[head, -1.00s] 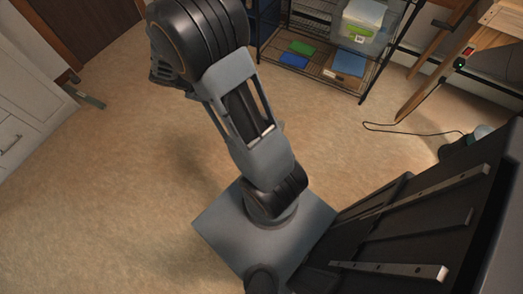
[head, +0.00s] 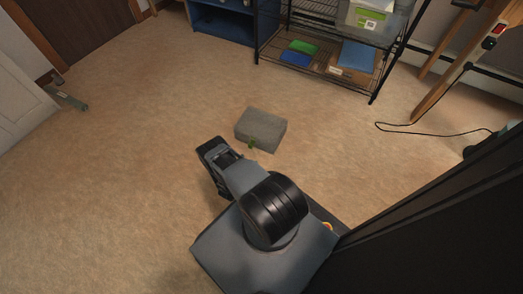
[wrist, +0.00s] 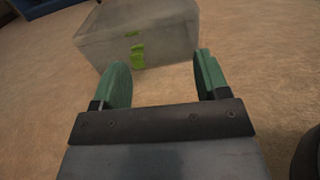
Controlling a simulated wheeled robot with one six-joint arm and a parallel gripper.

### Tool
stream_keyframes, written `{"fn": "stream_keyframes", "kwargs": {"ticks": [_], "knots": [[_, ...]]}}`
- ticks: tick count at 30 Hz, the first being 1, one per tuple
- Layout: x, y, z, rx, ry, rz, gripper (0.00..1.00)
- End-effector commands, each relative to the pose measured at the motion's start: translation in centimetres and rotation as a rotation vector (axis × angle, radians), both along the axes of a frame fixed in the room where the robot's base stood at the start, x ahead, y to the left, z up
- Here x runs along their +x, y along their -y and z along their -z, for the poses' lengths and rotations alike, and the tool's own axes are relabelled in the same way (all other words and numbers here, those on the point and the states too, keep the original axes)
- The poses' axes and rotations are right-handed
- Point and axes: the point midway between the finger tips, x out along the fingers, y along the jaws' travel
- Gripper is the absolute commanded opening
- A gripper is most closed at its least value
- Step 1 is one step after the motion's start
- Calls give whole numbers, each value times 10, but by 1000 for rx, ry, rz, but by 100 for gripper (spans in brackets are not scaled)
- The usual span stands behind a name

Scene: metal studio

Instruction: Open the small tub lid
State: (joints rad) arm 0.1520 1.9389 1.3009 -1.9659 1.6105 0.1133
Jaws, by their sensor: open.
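The small tub (head: 260,130) is a grey box with a flat lid (wrist: 130,16) and a green latch (head: 252,144) on its near side. It stands alone on the floor, and its lid looks shut. In the wrist view the tub (wrist: 170,50) is ahead of my gripper (wrist: 163,82), with the green latch (wrist: 138,56) between the lines of the two green fingers. The fingers are wide apart with nothing between them. In the head view my arm hangs low beside the tub, and its fingertips are not clearly visible there.
A black wire shelf (head: 325,66) with bins and flat green and blue items stands behind the tub. A blue cabinet (head: 222,22) is at the back. A cable (head: 430,132) lies on the floor at right. The floor around the tub is clear.

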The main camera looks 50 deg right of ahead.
Motion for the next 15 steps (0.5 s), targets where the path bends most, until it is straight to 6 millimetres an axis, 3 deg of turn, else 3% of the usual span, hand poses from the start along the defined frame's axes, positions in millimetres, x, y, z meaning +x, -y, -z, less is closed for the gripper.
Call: {"fn": "stream_keyframes", "kwargs": {"ticks": [1,3,7,15], "knots": [[-5,-1,13,-3,-9,-16,68],[-9,-1,21,-4,-17,-30,68],[-8,10,26,-4,-20,-40,68],[6,58,27,-6,-19,-38,68]]}}
